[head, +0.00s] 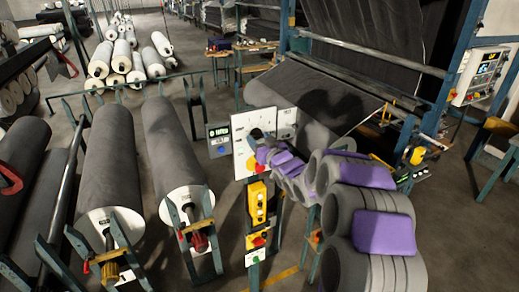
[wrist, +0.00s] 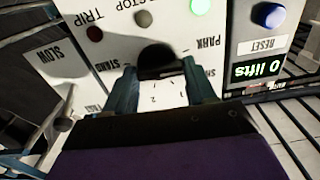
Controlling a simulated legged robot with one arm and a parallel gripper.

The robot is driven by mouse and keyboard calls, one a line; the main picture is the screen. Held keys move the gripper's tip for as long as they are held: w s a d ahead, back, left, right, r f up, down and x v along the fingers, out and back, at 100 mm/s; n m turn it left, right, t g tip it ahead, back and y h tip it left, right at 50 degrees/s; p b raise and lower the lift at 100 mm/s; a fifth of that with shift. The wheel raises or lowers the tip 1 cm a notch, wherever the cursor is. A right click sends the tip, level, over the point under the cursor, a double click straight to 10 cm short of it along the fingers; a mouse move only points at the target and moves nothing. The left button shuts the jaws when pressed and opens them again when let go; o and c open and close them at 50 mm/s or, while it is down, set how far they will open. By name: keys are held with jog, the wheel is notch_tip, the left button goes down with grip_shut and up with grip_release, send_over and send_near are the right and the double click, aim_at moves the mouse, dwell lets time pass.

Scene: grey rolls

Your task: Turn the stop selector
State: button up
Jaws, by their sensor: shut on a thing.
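The stop selector is a dark knob (wrist: 157,56) on a white panel (wrist: 215,60), seen upside down in the wrist view. The words STOP, TRIP, PARK and a partly hidden STAND label are printed around it. My gripper (wrist: 162,76) has its two teal fingers on either side of the knob and is shut on it. In the head view the white panel (head: 240,161) stands on a post at the middle, with my gripper (head: 258,146) at its face. My grey and purple arm reaches there from the lower right.
On the panel are a lit green lamp (wrist: 201,7) and a dark red one (wrist: 95,33). Beside it, a box has a blue RESET button (wrist: 268,15) and a "0 lifts" display (wrist: 262,70). A yellow button box (head: 257,203) hangs below. Large grey rolls (head: 172,150) lie left.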

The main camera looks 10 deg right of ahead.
jog(key=shift+f+n+b, duration=0.15)
jog(key=shift+n+b, duration=1.05)
jog(key=o, duration=1)
jog(key=shift+o, duration=0.2)
jog(key=b+v, duration=0.1)
jog(key=v, duration=1.6)
jog(key=shift+s+b, duration=0.15)
jog(key=shift+b, duration=0.15)
